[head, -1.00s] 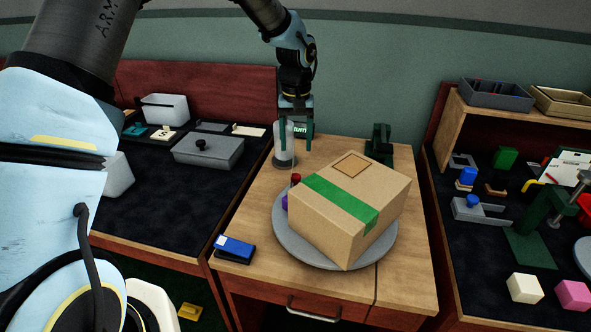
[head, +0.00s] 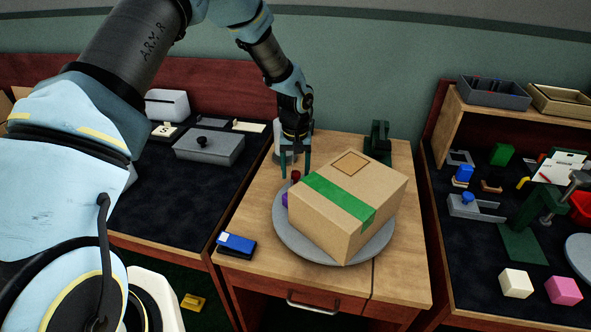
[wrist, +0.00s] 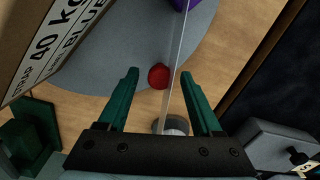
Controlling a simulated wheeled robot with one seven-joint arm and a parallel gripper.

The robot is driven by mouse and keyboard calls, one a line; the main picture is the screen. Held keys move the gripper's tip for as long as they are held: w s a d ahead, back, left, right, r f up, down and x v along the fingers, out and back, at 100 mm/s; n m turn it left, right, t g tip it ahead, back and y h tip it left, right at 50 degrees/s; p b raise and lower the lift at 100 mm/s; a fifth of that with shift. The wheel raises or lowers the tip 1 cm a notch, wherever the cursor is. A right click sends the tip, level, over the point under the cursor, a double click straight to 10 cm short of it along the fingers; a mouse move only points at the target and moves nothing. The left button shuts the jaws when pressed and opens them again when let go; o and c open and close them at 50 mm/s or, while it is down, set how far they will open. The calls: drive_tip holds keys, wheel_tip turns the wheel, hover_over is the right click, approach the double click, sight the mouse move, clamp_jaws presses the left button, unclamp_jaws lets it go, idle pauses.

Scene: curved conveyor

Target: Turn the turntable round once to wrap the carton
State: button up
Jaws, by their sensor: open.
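The brown carton (head: 320,220) with a green tape band sits on the grey round turntable (head: 296,240); its printed side shows in the wrist view (wrist: 50,45). A red knob (head: 295,175) stands at the turntable's far-left edge, with a purple piece (head: 285,199) near it. My gripper (head: 296,172) is open and empty, pointing down over the red knob. In the wrist view the red knob (wrist: 158,76) lies between the fingertips, apart from both. A clear strip runs from a pale roll stand (wrist: 172,125) past the right finger; the stand is mostly hidden in the head view.
A dark green stand (head: 378,145) is at the table's back. A blue stapler-like block (head: 236,245) lies at the front left. The left bench holds a grey lidded box (head: 208,148); the right bench is crowded with small parts.

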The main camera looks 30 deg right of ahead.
drive_tip(key=shift+c, duration=0.3)
clamp_jaws()
idle(1.0)
